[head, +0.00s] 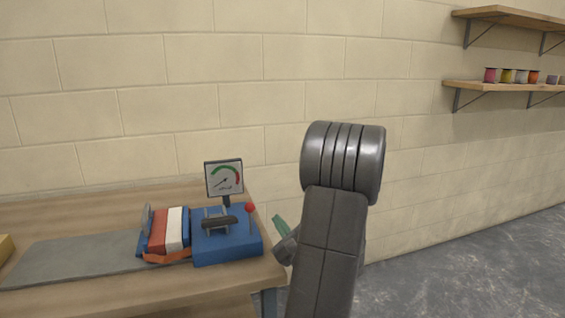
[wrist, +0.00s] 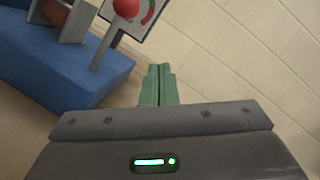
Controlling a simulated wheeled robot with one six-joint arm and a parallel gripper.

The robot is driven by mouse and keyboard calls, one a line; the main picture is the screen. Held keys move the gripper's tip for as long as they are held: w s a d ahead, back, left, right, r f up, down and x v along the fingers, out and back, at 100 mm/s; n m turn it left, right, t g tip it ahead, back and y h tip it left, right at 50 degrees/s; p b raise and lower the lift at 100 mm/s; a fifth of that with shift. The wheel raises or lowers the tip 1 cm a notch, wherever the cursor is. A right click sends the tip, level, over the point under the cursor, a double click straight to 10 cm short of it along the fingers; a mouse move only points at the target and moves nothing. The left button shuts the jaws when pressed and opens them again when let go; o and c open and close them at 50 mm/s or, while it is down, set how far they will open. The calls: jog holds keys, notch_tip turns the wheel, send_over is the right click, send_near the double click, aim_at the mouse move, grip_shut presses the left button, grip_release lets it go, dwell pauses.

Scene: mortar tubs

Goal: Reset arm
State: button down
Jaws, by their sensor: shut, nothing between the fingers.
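My gripper (wrist: 160,72) has green fingers that lie together, shut and empty, in the wrist view. In the head view my arm stands folded right of the table, and the green fingertips (head: 280,225) show just right of the blue device. The blue device (head: 228,245) sits at the table's right end, with a gauge (head: 224,179) on a post and a red-knobbed lever (head: 250,208). It also shows at the upper left of the wrist view (wrist: 65,75), apart from the fingers. Most of my gripper is hidden behind my arm in the head view.
The wooden table (head: 140,299) ends just left of my arm. A grey mat (head: 75,258) and a red, white and blue bundle (head: 168,233) lie on it. A block wall (head: 270,70) stands behind. Shelves (head: 500,87) with small spools hang at upper right. Floor at right is clear.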

jog(key=s+d+f+m, duration=0.2)
jog(key=s+d+f, duration=0.2)
jog(key=s, duration=0.3)
jog(key=shift+s+d+m+t+h, duration=0.3)
jog(key=shift+s+t+h, duration=0.05)
jog(key=shift+t+h, duration=0.05)
jog(key=shift+r, duration=0.1)
